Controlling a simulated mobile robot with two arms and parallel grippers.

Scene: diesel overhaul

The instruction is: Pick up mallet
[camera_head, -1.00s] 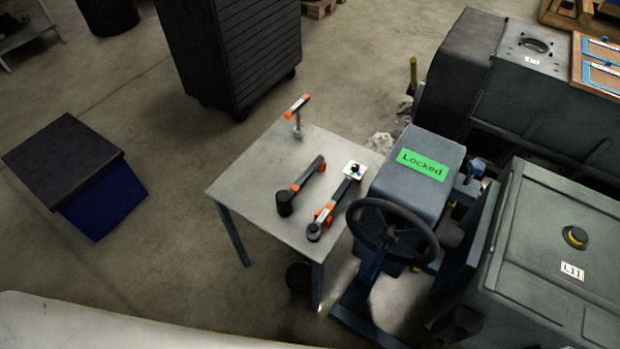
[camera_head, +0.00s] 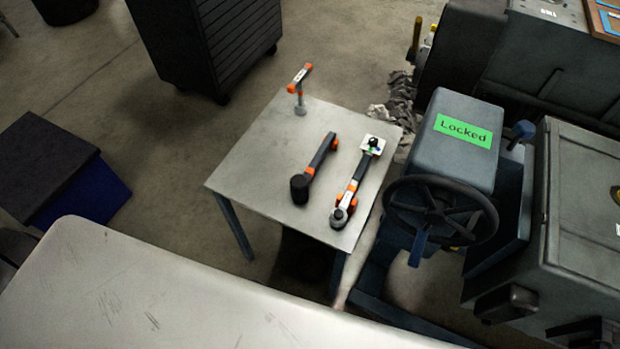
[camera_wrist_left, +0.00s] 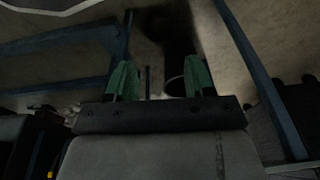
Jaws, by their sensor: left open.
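The mallet (camera_head: 302,186) lies on the small grey table (camera_head: 256,152). Its black head points toward the near side and its black-and-orange handle toward the far side. My left gripper (camera_wrist_left: 160,80) shows only in the left wrist view. Its two green fingers are apart with nothing between them. The wrist view shows floor and blue legs beyond the fingers, and no mallet. No gripper shows in the head view, and my right gripper is not seen.
A ratchet-like tool (camera_head: 350,190) lies right of the mallet. An orange-handled T-shaped tool (camera_head: 299,88) stands at the table's far left corner. A steering wheel (camera_head: 440,210) is close on the right. A pale scratched surface (camera_head: 150,290) fills the near foreground.

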